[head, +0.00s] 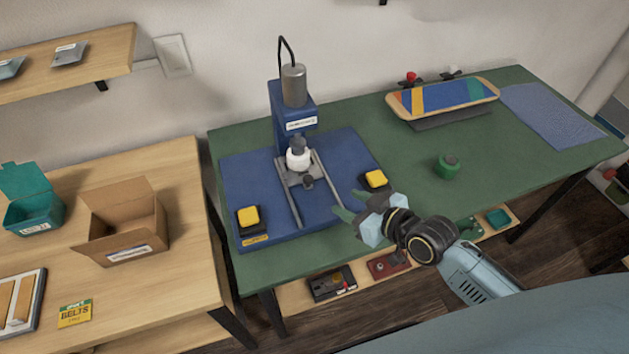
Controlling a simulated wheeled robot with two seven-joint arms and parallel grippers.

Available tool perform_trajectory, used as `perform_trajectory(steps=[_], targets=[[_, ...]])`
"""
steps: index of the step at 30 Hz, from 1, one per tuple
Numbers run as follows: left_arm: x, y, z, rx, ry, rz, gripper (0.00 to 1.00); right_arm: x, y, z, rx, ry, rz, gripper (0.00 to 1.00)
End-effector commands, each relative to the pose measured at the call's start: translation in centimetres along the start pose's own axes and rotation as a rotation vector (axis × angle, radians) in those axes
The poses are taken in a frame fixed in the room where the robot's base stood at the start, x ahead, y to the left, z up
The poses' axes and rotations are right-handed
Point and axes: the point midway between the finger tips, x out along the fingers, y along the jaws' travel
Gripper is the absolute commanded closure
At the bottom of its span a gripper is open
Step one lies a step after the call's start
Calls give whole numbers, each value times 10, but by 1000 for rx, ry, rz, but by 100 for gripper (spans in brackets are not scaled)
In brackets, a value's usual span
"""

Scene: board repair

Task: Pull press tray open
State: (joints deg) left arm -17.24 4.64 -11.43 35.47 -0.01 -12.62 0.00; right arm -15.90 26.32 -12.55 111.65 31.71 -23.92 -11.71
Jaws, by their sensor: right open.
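The blue press (291,121) stands on a blue base plate (240,185) on the green table. Its tray (297,178) is a grey plate between two rails (291,204), under the press head, with a dark round knob (308,183) at its front. A white round part (298,158) sits at the tray under the head. My right gripper (347,213) is open and empty, at the right front edge of the base plate, in front and to the right of the knob and apart from it. My left gripper is not in view.
Yellow buttons (248,217) and (375,179) flank the tray on the base plate. A wooden table with an open cardboard box (124,222) is at left.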

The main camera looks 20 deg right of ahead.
Motion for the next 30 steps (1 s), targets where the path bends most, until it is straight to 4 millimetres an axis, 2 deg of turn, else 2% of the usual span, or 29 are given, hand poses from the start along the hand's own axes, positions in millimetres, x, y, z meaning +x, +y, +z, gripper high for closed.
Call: perform_trajectory(steps=[5,8,21,25,30], targets=[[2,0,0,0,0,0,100,10,8,-5,1,37,9,55],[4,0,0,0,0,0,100,23,8,-5,2,38,9,55],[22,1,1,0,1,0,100,112,8,-7,1,35,8,55],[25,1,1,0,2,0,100,127,8,-8,1,35,8,55],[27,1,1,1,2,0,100,136,8,-9,0,34,8,55]])
